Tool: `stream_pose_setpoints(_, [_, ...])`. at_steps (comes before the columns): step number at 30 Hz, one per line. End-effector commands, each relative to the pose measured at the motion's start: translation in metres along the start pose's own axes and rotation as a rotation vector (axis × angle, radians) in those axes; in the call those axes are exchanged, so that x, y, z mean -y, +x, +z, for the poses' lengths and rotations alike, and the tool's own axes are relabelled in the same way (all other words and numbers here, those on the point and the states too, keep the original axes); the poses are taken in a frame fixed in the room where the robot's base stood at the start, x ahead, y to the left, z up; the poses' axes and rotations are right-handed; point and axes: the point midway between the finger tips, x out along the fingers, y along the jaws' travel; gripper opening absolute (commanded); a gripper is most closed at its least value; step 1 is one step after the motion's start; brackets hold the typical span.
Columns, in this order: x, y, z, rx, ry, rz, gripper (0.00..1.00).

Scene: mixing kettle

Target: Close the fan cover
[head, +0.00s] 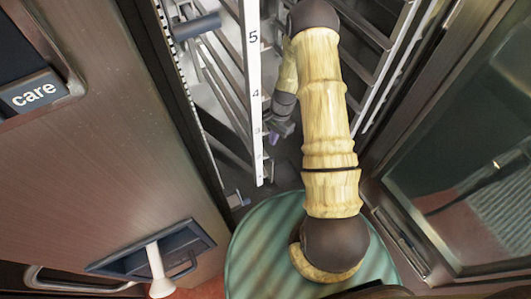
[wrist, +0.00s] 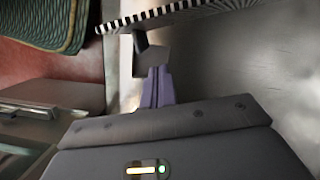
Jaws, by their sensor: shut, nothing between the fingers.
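My arm reaches into the open oven cavity in the head view, and my gripper (head: 283,128) is small there, beside the white numbered upright. In the wrist view my gripper (wrist: 158,85) has its purple fingers together, with nothing held. A large flat grey metal panel (wrist: 240,65) fills the right of the wrist view. I cannot tell for certain whether it is the fan cover. A small dark block (wrist: 150,58) lies just beyond the fingertips; whether they touch is unclear. My arm hides part of the cavity.
The white numbered upright (head: 254,90) and metal rack rails (head: 208,62) stand left of my arm. More rails (head: 378,55) stand to its right. The glass door (head: 465,150) is open at the right. The oven's front panel (head: 115,130) is at the left. A striped edge strip (wrist: 185,15) crosses above the fingers.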

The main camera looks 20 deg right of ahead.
Motion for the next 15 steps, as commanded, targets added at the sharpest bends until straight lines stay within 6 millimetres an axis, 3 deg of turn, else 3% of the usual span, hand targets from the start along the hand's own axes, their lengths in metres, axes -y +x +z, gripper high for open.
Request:
stream_pose_setpoints(1, [0.0, -0.013, 0.0, -0.002, 0.0, 0.0, 0.0])
stream_pose_setpoints(7, [0.002, -0.051, 0.004, -0.002, -0.009, 0.002, 0.0])
stream_pose_setpoints(15, [0.003, -0.07, 0.005, 0.001, -0.012, 0.005, 0.0])
